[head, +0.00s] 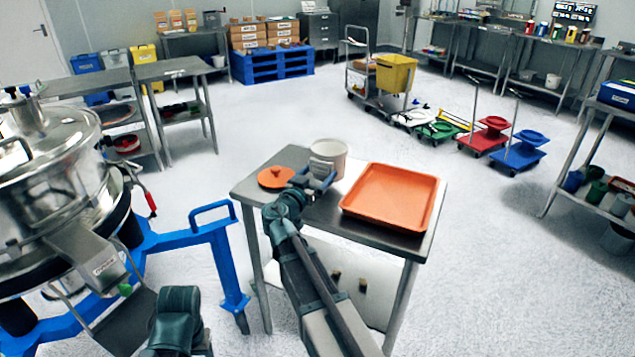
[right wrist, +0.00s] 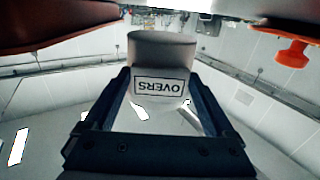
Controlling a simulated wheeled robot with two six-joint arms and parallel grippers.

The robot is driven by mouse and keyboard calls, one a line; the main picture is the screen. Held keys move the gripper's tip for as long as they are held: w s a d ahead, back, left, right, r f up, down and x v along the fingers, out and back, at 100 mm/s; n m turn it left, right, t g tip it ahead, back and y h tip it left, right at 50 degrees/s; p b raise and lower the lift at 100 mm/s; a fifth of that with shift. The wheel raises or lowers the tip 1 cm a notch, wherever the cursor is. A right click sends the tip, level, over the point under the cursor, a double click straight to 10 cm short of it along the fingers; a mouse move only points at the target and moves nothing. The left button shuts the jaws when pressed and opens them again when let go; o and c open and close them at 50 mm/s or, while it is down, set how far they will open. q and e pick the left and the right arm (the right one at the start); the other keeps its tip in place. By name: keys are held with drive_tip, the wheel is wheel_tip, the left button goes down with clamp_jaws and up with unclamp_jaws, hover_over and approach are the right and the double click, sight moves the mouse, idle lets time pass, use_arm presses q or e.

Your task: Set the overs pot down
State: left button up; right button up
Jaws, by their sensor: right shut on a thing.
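The overs pot (head: 329,157) is a pale, round, open-topped pot near the table's back edge in the head view. My right gripper (head: 322,179) is shut on its near side. In the right wrist view the pot (right wrist: 162,58) sits between the two fingers, with its OVERS label upside down in the picture. A gap shows there between the pot's base and the table top, so it looks held above the table (head: 292,155); the head view does not make the height clear. A dark part of my left arm shows at the bottom left; its gripper is not visible.
An orange tray (head: 392,196) fills the table's right part. An orange lid with a knob (head: 276,177) lies to the pot's left. A steel sifter (head: 60,170) on a blue frame (head: 185,238) stands left of the table. Little bare table top separates pot, lid and tray.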

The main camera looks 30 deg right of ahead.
sight(319, 179)
drive_tip(key=shift+w, duration=0.45)
wheel_tip(319, 179, down, 4)
drive_tip(key=b, duration=0.4)
drive_tip(key=shift+w+d, duration=0.1)
drive_tip(key=shift+w, duration=0.05)
drive_tip(key=shift+r, duration=0.2)
drive_tip(key=shift+f, duration=0.1)
drive_tip(key=o, duration=1.4)
drive_tip(key=shift+c, duration=0.2)
drive_tip(key=v, duration=1.2)
